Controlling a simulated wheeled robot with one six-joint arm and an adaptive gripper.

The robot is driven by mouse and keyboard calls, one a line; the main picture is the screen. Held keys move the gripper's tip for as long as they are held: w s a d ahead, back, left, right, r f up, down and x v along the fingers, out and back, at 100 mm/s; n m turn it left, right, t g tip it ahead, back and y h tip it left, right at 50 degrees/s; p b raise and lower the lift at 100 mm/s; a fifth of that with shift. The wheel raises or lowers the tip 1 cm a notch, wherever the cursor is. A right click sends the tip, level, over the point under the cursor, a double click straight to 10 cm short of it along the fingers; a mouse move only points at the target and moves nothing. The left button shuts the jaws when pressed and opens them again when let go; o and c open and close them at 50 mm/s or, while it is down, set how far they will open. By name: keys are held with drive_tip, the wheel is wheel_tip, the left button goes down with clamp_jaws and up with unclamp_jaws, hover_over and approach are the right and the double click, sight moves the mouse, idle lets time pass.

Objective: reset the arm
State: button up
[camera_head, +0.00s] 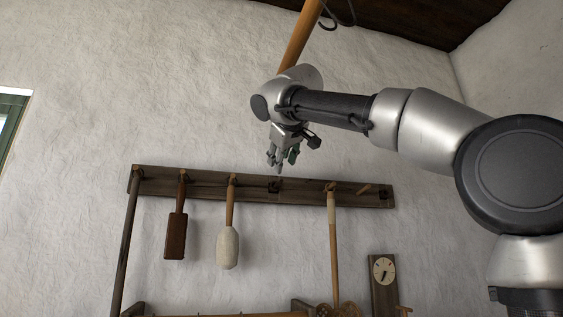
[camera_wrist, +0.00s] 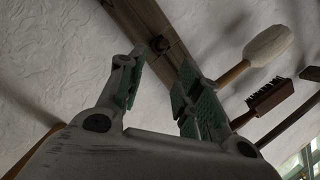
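My gripper (camera_head: 282,160) hangs at the end of my raised arm, pointing down, in front of the white wall and just above the wooden peg rack (camera_head: 355,196) in the head view. In the wrist view the two green-padded fingers of my gripper (camera_wrist: 157,68) stand apart, and I see nothing held between them. Part of the rack board (camera_wrist: 150,25) shows beyond the fingertips.
The rack carries a dark pole (camera_head: 126,240), a brown brush (camera_head: 176,232), a pale-headed tool (camera_head: 228,248) and a light pole (camera_head: 333,240). A clock (camera_head: 383,270) hangs at lower right. An orange-brown wooden pole (camera_head: 301,36) shows above my wrist.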

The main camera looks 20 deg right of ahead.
drive_tip(key=shift+a, duration=0.1)
idle(0.3)
wheel_tip(320, 180, down, 24)
drive_tip(key=s+a+f+g+y, duration=0.1)
drive_tip(key=g+y, duration=0.1)
drive_tip(key=g, duration=0.3)
drive_tip(key=s+d+f+m+g, duration=0.1)
drive_tip(key=s+d+f+m, duration=0.1)
drive_tip(key=s+d+f, duration=0.4)
drive_tip(key=s+d+f+m+g, duration=0.2)
drive_tip(key=s+d+f, duration=0.3)
drive_tip(key=s+f, duration=0.6)
drive_tip(key=s+d+f+m+g, duration=0.2)
drive_tip(key=s+d+f, duration=0.4)
drive_tip(key=s+f, duration=0.3)
wheel_tip(320, 180, down, 4)
drive_tip(key=shift+d+r, duration=0.15)
drive_tip(key=shift+d, duration=0.2)
